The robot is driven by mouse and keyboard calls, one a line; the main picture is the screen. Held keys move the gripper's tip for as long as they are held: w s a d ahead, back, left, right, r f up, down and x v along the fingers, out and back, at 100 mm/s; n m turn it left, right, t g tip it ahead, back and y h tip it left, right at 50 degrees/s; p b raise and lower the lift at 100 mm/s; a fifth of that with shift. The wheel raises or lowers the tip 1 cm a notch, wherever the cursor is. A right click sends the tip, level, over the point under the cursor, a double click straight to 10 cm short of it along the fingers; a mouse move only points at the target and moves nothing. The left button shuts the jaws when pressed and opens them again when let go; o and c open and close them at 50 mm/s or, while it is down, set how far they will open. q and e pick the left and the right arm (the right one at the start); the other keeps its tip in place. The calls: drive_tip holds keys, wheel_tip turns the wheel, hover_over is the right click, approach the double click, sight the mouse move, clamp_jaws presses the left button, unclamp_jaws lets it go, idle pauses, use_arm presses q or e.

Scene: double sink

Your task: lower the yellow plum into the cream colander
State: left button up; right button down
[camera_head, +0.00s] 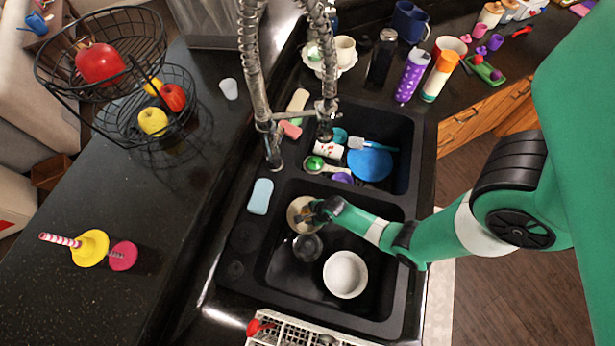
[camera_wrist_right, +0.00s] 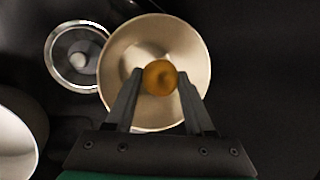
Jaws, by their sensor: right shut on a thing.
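The yellow plum (camera_wrist_right: 159,77) looks orange-brown in the right wrist view, between the fingertips of my right gripper (camera_wrist_right: 160,80). The gripper is shut on it. Behind it is the round cream colander (camera_wrist_right: 118,60), and the plum sits over its inside, near the middle. I cannot tell how high the plum is above the colander's bottom. In the head view the colander (camera_head: 293,213) stands in the near sink basin, partly covered by my right gripper (camera_head: 311,214). The plum is mostly hidden there. My left gripper is not in view.
A white bowl (camera_head: 345,274) stands in the same basin, and a drain (camera_head: 307,247) lies next to the colander. The far basin holds a blue dish (camera_head: 370,163) and several items. A tall spring faucet (camera_head: 262,95) rises behind the sink. A blue sponge (camera_head: 260,196) lies left of the basin.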

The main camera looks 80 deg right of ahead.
sight(308, 219)
drive_tip(key=shift+f+b, duration=2.45)
drive_tip(key=shift+f, duration=0.2)
idle(1.3)
drive_tip(key=shift+c, duration=0.9)
unclamp_jaws()
drive_tip(key=shift+r, duration=0.1)
drive_tip(key=p+v, duration=0.5)
drive_tip(key=v, duration=0.6)
drive_tip(key=shift+r+p, duration=0.25)
drive_tip(key=shift+p, duration=0.15)
